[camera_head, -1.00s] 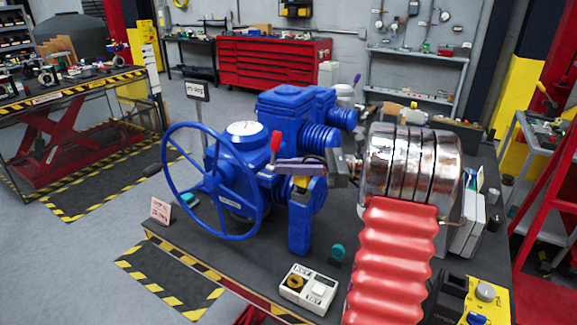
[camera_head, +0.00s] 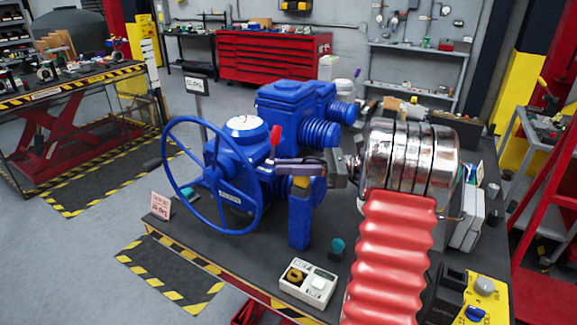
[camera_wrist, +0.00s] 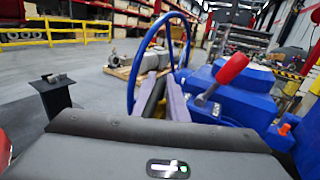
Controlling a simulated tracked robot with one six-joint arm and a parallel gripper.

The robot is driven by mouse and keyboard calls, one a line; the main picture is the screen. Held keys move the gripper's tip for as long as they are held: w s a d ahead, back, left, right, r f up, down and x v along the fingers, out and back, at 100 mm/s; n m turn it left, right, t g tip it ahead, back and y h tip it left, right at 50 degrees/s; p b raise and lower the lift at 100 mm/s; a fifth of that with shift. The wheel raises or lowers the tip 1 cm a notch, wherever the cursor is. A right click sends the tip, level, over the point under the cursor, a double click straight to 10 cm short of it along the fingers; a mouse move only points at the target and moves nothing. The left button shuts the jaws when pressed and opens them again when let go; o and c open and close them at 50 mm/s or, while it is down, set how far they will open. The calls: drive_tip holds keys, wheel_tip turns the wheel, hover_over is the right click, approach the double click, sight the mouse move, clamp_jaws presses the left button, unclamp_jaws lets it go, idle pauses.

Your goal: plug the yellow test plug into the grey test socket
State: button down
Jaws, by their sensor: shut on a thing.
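My gripper (camera_head: 279,168) has two purple fingers and reaches left over the blue valve actuator (camera_head: 232,165), just below a red lever (camera_head: 275,134). In the wrist view the fingers (camera_wrist: 161,88) are shut on a dark, rod-like thing (camera_wrist: 153,97). I cannot make out the grey test socket in either view.
The blue handwheel (camera_head: 167,186) stands left of my gripper. On the dark bench top (camera_head: 262,262) are a white box with a yellow knob (camera_head: 309,284), a small teal item (camera_head: 337,246) and a yellow control box (camera_head: 487,295). An orange part (camera_wrist: 285,129) shows on the actuator in the wrist view.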

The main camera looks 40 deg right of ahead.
drive_tip(key=shift+f, duration=0.25)
drive_tip(key=c, duration=1.7)
unclamp_jaws()
drive_tip(key=shift+d, duration=0.1)
drive_tip(key=v, duration=1.3)
drive_tip(key=shift+s+d, duration=0.25)
drive_tip(key=shift+w, duration=0.1)
